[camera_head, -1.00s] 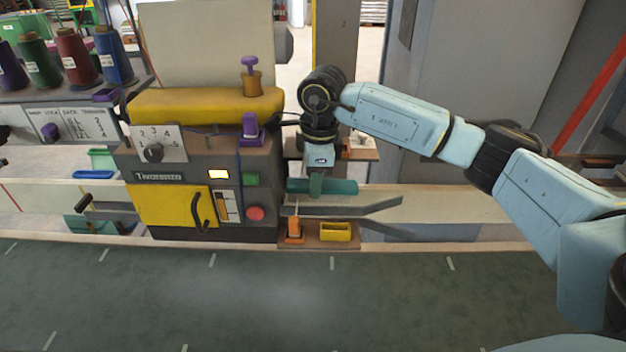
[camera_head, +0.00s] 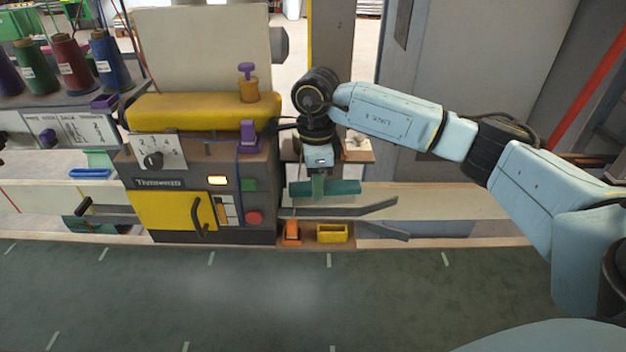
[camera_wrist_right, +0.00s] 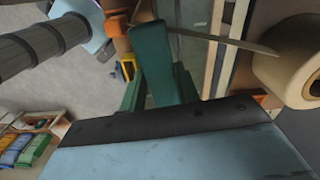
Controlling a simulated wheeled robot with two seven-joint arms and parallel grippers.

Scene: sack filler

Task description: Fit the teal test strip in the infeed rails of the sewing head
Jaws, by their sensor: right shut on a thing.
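My right gripper (camera_head: 318,188) is shut on the teal test strip (camera_head: 345,187), which lies roughly level and sticks out on both sides of the fingers. The strip also shows end-on in the right wrist view (camera_wrist_right: 152,62), between the green fingers. The grey infeed rails (camera_head: 345,209) run right from the sewing head (camera_head: 185,180) and flare at their outer end. In the head view the strip appears above the rails, with a gap to the near one; its depth relative to them is hard to tell. My left gripper is in neither view.
An orange part (camera_head: 291,232) and a yellow tray (camera_head: 332,233) sit just below the rails. A small shelf (camera_head: 357,150) with a pale item stands behind my right wrist. A cream roll (camera_wrist_right: 290,75) shows in the wrist view. The green floor in front is clear.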

